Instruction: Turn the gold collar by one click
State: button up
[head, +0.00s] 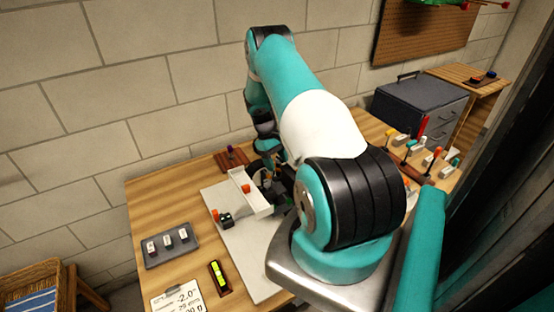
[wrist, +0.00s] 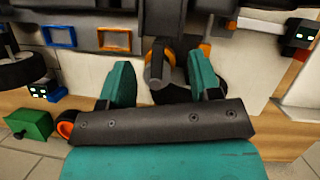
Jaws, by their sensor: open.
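In the wrist view my gripper (wrist: 160,75) is open, with one teal finger on each side of a short grey cylinder with a gold-brown band (wrist: 156,73), which looks like the gold collar. The cylinder stands out from the dark car body (wrist: 190,20). I see space between it and the fingers; whether either finger touches it, I cannot tell. In the head view my arm hides much of the car, and the collar cannot be made out there.
A wheel (wrist: 18,70) is at the left of the wrist view, near blue (wrist: 60,36) and orange (wrist: 115,39) frames. A green block (wrist: 30,125) lies lower left. In the head view a grey tray (head: 170,246) and a yellow level (head: 219,278) lie on the wooden bench (head: 150,205).

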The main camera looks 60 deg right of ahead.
jog(key=shift+s+f, duration=0.15)
jog(key=shift+f, duration=0.2)
jog(key=c, duration=0.9)
